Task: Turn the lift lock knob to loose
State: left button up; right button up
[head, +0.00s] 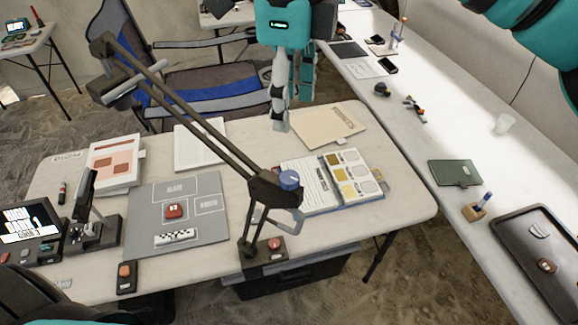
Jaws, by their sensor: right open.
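A blue round knob (289,180) sits on the elbow joint of a dark jointed stand arm (185,120) above the front table. I take it to be the lift lock knob; its lock setting is too small to read. My right gripper (292,108) is at the upper middle, pointing down behind and above the knob. It is open, empty and apart from the knob. A clear grey piece (288,218) hangs just below the joint. My left gripper is not in view.
The front table (405,205) holds a grey mat (150,230), a booklet with colour swatches (312,190), a tan folder (325,127) and a small box with a red button (264,255). A folding chair (215,85) stands behind. A long table runs along the right.

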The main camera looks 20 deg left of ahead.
aim_at(290, 177)
notch_tip(290, 177, down, 13)
jog(key=p, duration=0.4)
jog(key=shift+f, duration=0.65)
grip_shut()
